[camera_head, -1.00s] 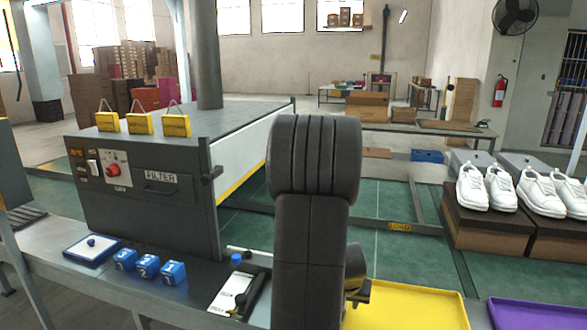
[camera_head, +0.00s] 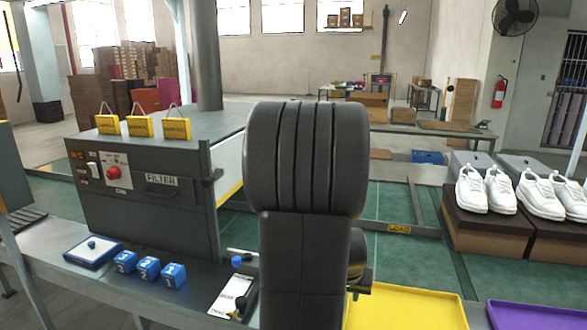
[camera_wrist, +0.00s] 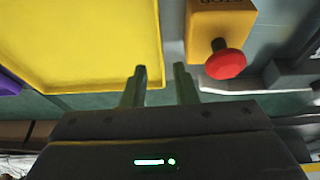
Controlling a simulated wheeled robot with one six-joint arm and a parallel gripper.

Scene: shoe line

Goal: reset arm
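My arm's dark links fill the middle of the head view and hide what lies behind them. My gripper (camera_wrist: 160,84) shows in the wrist view with its two fingers apart and nothing between them. It is above the gap between a yellow tray (camera_wrist: 80,45) and a yellow box with a red button (camera_wrist: 226,66). The fingertips appear apart from both. In the head view the fingers are hidden behind my arm.
The yellow tray (camera_head: 405,308) and a purple tray (camera_head: 535,314) are at the lower right. White shoes (camera_head: 487,190) stand on boxes at the right. Blue numbered blocks (camera_head: 149,268) and a grey filter machine (camera_head: 145,190) are at the left. Green floor lies behind.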

